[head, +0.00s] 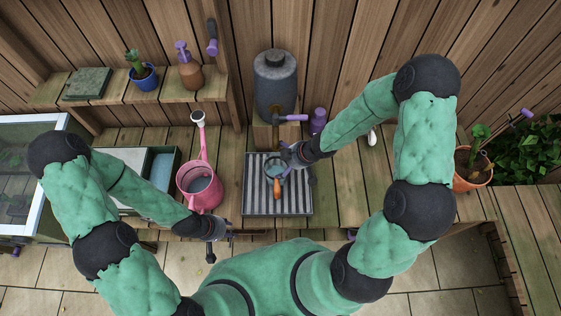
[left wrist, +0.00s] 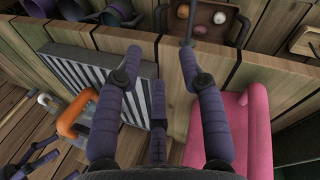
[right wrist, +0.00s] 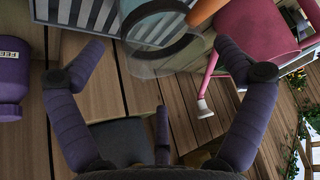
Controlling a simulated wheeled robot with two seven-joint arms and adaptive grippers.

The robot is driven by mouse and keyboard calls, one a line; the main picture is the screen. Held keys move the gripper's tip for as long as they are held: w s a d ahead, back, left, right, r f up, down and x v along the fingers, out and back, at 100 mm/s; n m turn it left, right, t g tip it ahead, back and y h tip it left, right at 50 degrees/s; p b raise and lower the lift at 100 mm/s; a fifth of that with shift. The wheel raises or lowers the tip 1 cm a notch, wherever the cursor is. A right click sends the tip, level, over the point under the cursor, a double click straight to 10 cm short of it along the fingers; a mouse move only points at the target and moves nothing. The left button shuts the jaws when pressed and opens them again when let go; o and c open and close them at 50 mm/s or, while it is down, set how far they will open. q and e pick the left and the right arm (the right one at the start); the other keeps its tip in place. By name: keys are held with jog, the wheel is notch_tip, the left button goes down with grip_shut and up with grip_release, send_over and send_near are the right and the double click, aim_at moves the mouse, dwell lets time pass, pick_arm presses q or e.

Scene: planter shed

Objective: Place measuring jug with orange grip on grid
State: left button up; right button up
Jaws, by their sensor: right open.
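The clear measuring jug (head: 273,168) with its orange grip (head: 277,187) stands over the striped grid (head: 258,205), its grip toward my body. In the right wrist view the jug's round rim (right wrist: 160,66) lies just beyond my fingers, with the grid (right wrist: 92,14) behind it. My right gripper (head: 289,155) is open beside the jug, at its far right side, and holds nothing. My left gripper (head: 216,242) is open and empty, low near the bench's front edge. In the left wrist view the orange grip (left wrist: 72,115) shows beside the grid (left wrist: 90,72); the jug's base is unclear.
A pink watering can (head: 201,187) stands left of the grid. A grey tank (head: 275,82) with a tap is behind it, with a purple bottle (head: 318,120) to its right. A potted plant (head: 472,168) stands at the right.

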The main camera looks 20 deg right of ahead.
jog(key=p+v, duration=0.4)
jog(key=v, duration=0.4)
